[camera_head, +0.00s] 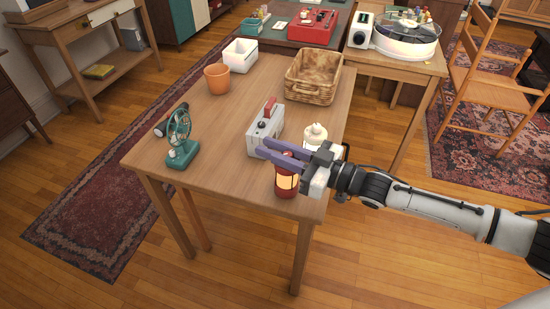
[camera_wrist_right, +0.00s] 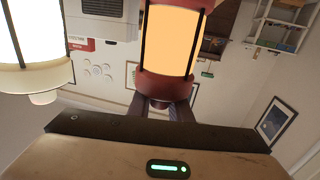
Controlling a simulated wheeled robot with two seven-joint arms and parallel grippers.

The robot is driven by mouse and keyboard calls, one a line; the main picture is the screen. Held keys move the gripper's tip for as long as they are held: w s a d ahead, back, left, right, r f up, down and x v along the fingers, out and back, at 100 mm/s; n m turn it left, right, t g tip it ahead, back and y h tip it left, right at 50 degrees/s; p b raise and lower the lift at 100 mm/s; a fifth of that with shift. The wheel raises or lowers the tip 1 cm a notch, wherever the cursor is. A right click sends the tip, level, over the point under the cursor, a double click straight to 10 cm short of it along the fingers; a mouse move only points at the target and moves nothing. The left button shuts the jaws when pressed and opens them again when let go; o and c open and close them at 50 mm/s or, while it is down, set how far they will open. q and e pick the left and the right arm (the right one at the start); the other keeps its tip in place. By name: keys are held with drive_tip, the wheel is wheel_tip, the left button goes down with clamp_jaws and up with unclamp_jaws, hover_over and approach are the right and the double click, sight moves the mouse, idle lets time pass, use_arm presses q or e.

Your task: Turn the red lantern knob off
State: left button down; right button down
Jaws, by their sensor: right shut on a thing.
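The red lantern (camera_head: 286,185) stands upright near the table's front right corner, its panel glowing orange. In the right wrist view the red lantern (camera_wrist_right: 170,40) shows large, still lit, with its knob (camera_wrist_right: 160,103) at the gripper's fingers. My right gripper (camera_head: 272,151) reaches in from the right over the lantern's top, hiding that part in the head view. Its purple fingers are shut on the knob. My left gripper is not in view.
A cream lantern (camera_head: 315,132) stands close behind the arm. A grey box with a red part (camera_head: 254,139) is beside the fingers. A green fan (camera_head: 180,150), terracotta pot (camera_head: 217,78), white bin (camera_head: 240,55) and wicker basket (camera_head: 309,93) share the table. Its front middle is clear.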

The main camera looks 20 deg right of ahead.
drive_tip(key=shift+s+a+n+g+y+b, duration=0.2)
drive_tip(key=shift+n+g+y+b, duration=0.1)
drive_tip(key=shift+n+g+y, duration=0.5)
drive_tip(key=shift+s+a+n+g+y+b, duration=0.2)
drive_tip(key=shift+n+g+y, duration=0.3)
drive_tip(key=shift+g, duration=0.5)
drive_tip(key=shift+s+a+n+g+y+b, duration=0.15)
drive_tip(key=shift+n+g+y+b, duration=0.3)
drive_tip(key=shift+n+g, duration=0.4)
drive_tip(key=shift+d+r+g, duration=0.1)
drive_tip(key=shift+g, duration=0.25)
drive_tip(key=c, duration=1.6)
unclamp_jaws()
drive_tip(key=shift+s, duration=0.1)
